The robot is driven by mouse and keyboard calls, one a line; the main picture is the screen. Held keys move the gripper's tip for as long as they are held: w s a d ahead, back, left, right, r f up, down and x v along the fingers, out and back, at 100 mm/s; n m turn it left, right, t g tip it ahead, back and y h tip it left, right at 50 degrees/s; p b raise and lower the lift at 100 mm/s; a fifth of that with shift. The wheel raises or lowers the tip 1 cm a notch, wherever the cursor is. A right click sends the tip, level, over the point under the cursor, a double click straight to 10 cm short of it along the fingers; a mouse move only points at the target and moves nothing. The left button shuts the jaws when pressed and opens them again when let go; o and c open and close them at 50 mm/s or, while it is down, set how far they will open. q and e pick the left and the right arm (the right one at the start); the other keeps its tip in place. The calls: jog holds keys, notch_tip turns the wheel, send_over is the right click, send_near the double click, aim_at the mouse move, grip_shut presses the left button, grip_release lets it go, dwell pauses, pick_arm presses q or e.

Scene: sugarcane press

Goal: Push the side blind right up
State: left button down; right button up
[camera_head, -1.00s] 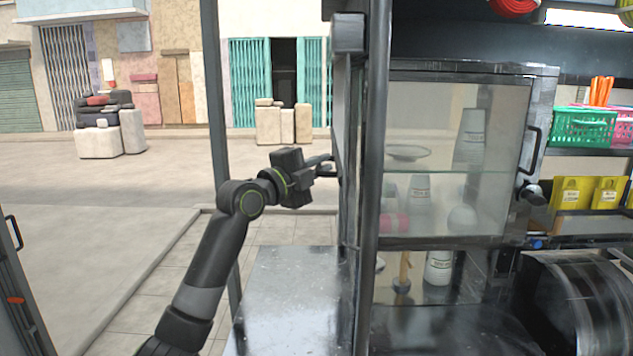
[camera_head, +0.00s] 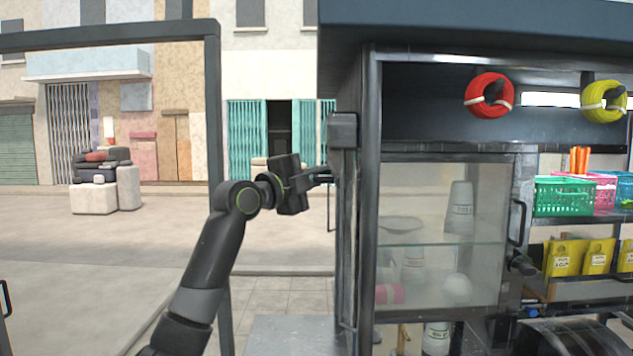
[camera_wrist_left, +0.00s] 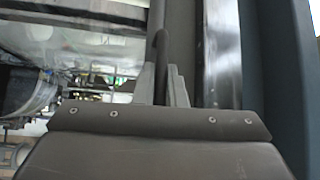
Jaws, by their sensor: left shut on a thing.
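The side blind right (camera_head: 345,230) appears as a dark, narrow, nearly edge-on panel along the left side of the cart; its full face is hidden. My left gripper (camera_head: 326,174) reaches its outer side from the left, below a dark box on the frame. A thin dark handle (camera_head: 330,210) shows just under the fingertips. In the left wrist view, the gripper (camera_wrist_left: 160,85) is shut around a dark upright bar (camera_wrist_left: 164,30), with a finger on each side. My right gripper is not in view.
The cart's front post (camera_head: 369,200) and glass cabinet (camera_head: 440,225) stand right of the gripper. A dark canopy (camera_head: 480,35) overhangs above. A dark frame post (camera_head: 215,150) stands behind my left arm. A grey ledge (camera_head: 290,335) lies below. Open pavement is on the left.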

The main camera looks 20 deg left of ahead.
pick_arm(q)
jog(key=c, duration=1.5)
grip_release()
jog(key=shift+b+v, duration=4.4)
jog(key=shift+v, duration=4.35)
jog(key=shift+w, duration=0.1)
